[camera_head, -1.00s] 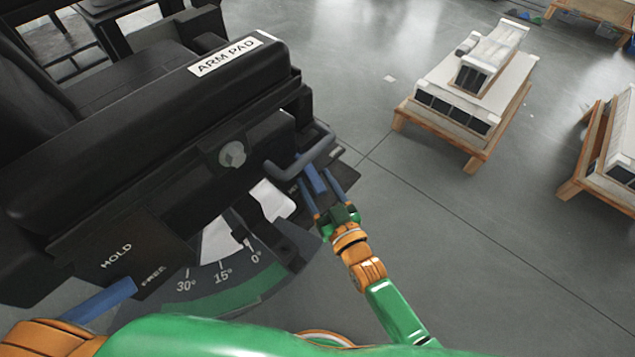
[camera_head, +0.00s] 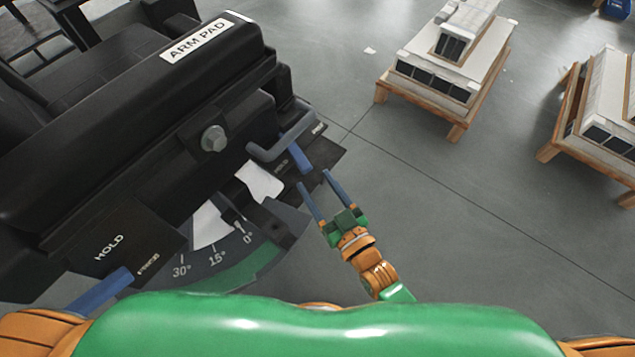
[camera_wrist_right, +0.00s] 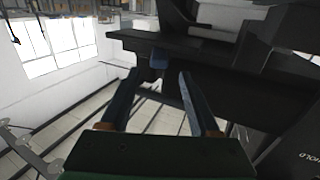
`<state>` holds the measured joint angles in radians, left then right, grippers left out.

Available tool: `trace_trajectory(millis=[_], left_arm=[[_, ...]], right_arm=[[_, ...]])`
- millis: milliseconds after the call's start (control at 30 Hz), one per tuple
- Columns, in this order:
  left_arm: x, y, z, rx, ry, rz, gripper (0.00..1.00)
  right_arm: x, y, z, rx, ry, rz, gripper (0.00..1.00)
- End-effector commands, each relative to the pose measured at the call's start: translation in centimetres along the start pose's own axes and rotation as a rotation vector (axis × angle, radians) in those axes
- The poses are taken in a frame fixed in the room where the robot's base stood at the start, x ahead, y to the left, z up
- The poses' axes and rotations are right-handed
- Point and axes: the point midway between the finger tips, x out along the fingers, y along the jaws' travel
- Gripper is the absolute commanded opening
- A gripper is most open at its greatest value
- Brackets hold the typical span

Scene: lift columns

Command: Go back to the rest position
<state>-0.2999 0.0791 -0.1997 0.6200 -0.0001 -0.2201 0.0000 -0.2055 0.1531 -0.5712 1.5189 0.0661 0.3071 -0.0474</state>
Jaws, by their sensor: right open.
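My right gripper (camera_head: 312,178) is open and empty, its two blue fingers spread beside the black arm-pad device (camera_head: 150,130). The grey bar handle (camera_head: 280,145) is close to that lever.
The angle scale (camera_head: 215,250) sits below the pad. Wooden pallets with white-topped loads (camera_head: 450,70) stand at the upper right. The floor right of my gripper is clear.

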Motion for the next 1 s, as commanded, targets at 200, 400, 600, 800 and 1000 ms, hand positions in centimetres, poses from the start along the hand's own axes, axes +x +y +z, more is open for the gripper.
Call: trace_trajectory(millis=[200, 400, 600, 800, 1000], left_arm=[[0.0, 0.0, 0.0, 0.000, 0.000, 0.000, 0.63], [-1.3, -0.1, -0.1, 0.000, 0.000, 0.000, 0.63], [-7.6, -0.2, -0.7, 0.001, 0.000, -0.001, 0.63], [-11.2, -0.2, -1.0, 0.001, 0.000, -0.001, 0.63], [-11.8, -0.2, -1.1, 0.001, 0.000, -0.001, 0.63]], right_arm=[[0.0, 0.0, 0.0, 0.000, 0.000, 0.000, 0.62], [-0.6, 0.7, 1.6, 0.001, -0.088, 0.021, 0.62], [-12.1, 4.4, 13.9, 0.061, -0.732, 0.168, 0.62], [-28.8, 3.0, 19.8, 0.189, -1.277, 0.272, 0.62], [-35.2, 1.3, 20.5, 0.250, -1.466, 0.299, 0.62]])
